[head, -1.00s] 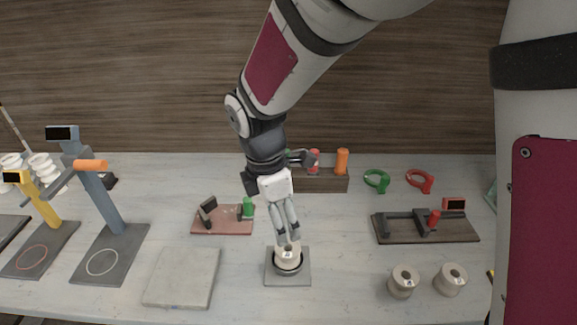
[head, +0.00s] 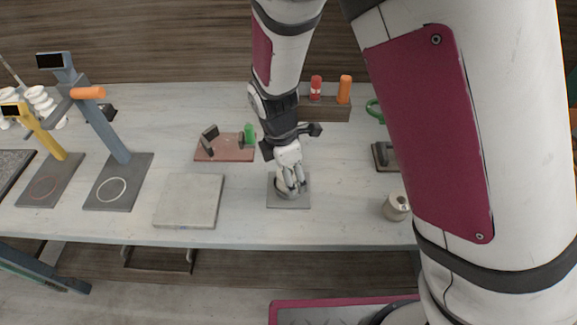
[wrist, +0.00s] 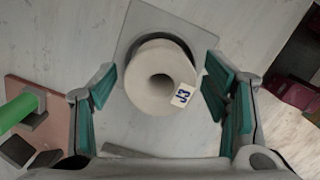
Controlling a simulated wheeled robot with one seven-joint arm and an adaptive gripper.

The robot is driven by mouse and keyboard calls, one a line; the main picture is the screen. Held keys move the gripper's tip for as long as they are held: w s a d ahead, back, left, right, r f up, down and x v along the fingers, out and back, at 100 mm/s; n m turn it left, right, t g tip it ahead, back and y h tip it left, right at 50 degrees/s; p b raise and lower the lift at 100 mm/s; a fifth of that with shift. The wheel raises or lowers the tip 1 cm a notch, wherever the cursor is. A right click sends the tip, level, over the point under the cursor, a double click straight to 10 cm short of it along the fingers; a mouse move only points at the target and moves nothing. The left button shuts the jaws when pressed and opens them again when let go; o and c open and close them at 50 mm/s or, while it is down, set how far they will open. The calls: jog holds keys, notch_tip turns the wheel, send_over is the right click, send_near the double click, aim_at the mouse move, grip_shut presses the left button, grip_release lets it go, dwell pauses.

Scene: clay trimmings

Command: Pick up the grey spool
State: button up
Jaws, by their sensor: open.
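A pale grey spool (wrist: 160,78) with a centre hole and a small blue-marked label sits over a grey square plate (wrist: 146,18) in the wrist view. My gripper (wrist: 160,90) is open, with one teal-padded finger on each side of the spool; gaps show between the pads and the spool. In the head view my gripper (head: 293,188) is down at the spool (head: 281,184), which its fingers partly hide, over the grey plate (head: 302,202). Another similar spool (head: 397,207) stands to the right on the bench.
A pale square slab (head: 188,200) lies left of the plate. A reddish board (head: 222,149) with a green cylinder (head: 249,133) is behind left. Blue-grey (head: 110,130) and yellow (head: 45,132) stands are further left. My arm hides much of the right side.

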jog(key=c, duration=1.3)
jog(key=shift+c, duration=0.2)
jog(key=shift+r, duration=0.1)
